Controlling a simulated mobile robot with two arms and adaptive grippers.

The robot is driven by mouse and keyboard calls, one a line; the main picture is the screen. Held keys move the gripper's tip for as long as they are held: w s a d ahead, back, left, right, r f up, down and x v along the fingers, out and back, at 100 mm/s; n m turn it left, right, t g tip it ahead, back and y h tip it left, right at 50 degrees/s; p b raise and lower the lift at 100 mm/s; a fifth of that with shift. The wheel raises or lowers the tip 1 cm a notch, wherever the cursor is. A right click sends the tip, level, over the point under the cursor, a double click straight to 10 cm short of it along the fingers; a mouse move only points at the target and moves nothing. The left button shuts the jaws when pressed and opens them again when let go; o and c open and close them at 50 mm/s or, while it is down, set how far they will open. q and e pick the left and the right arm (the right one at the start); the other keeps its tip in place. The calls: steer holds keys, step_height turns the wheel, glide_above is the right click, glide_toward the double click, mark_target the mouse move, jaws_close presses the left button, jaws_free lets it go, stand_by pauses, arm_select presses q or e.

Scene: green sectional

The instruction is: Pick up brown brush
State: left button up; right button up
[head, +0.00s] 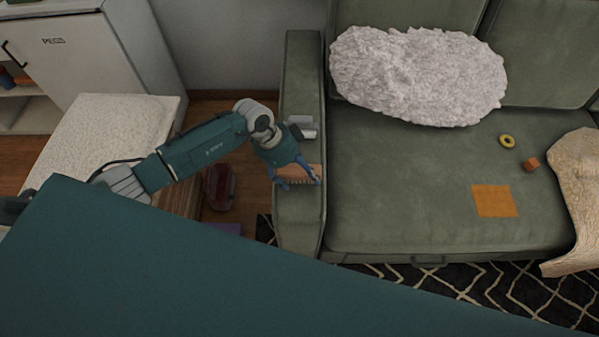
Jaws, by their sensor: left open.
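The brown brush (299,171) lies on the left armrest of the green sofa (302,222), its bristles facing the front. My left gripper (300,181) is open at the brush, with its blue fingers at the brush's two sides, one near its left end and one near its right end. The fingers and wrist cover part of the brush. I cannot tell whether the fingers touch it. My right gripper is not in view.
A grey object (302,126) lies on the armrest behind the gripper. The seat holds a fluffy pillow (418,75), a yellow ring (507,141), a small brown cube (532,164) and an orange square (495,201). A white-topped table (105,130) stands left.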

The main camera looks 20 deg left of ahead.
mark_target(299, 172)
arm_select(q)
steer(key=shift+f, duration=0.15)
steer(key=shift+c, duration=0.2)
steer(key=c, duration=1.3)
step_height(299, 172, up, 20)
steer(key=shift+r+b, duration=0.25)
steer(key=shift+b, duration=0.2)
